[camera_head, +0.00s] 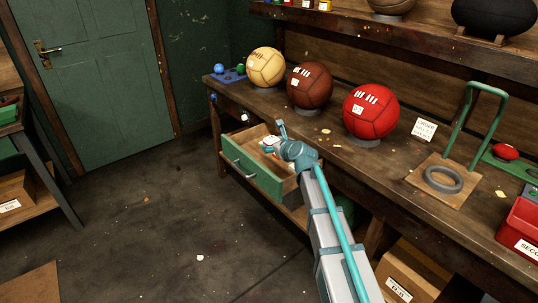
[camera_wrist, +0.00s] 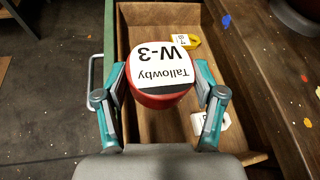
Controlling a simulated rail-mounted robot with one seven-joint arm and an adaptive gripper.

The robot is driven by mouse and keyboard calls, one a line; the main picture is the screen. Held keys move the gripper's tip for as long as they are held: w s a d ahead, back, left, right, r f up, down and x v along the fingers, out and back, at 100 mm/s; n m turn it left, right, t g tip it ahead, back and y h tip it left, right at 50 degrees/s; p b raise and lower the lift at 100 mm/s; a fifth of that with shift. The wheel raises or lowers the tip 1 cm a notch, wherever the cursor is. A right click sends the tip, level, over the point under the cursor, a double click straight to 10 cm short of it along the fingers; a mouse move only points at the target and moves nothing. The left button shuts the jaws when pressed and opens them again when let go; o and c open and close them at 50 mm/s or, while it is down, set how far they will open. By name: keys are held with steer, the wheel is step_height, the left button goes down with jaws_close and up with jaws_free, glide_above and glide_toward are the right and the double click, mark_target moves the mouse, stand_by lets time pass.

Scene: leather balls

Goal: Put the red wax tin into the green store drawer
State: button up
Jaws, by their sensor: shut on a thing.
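The red wax tin (camera_wrist: 158,90) has a white lid label reading "Tallowby W-3". In the wrist view my gripper (camera_wrist: 160,95) is shut on it, one finger on each side. The green store drawer (camera_head: 250,174) is pulled open under the bench, with a green front and bare wood inside; its wooden interior (camera_wrist: 155,130) lies below the tin in the wrist view. The tin is over the drawer opening; its height above the floor of the drawer is hard to tell. In the head view my gripper (camera_head: 281,141) is over the drawer, and the tin is mostly hidden.
In the drawer are a yellow tagged item (camera_wrist: 187,41) and a white item (camera_wrist: 211,122). On the bench (camera_head: 330,145) stand a tan ball (camera_head: 266,67), a brown ball (camera_head: 310,84) and a red ball (camera_head: 370,111). A ring stand (camera_head: 443,180) is further right.

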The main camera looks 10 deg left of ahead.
steer(key=w+a+f, duration=0.1)
steer(key=w+f, duration=0.3)
steer(key=w, duration=0.1)
steer(key=w+a+f, duration=0.1)
steer(key=w+f, duration=0.1)
steer(key=shift+w+a+f, duration=0.15)
steer(key=shift+a+f, duration=0.15)
steer(key=shift+f, duration=0.1)
steer(key=shift+w+f, duration=0.2)
steer(key=shift+f, duration=1.6)
steer(key=shift+f+b, duration=0.35)
steer(key=shift+f, duration=0.25)
steer(key=o, duration=1.2)
steer(key=shift+r, duration=0.1)
steer(key=shift+r, duration=0.5)
steer(key=v, duration=1.2)
steer(key=shift+r, duration=0.1)
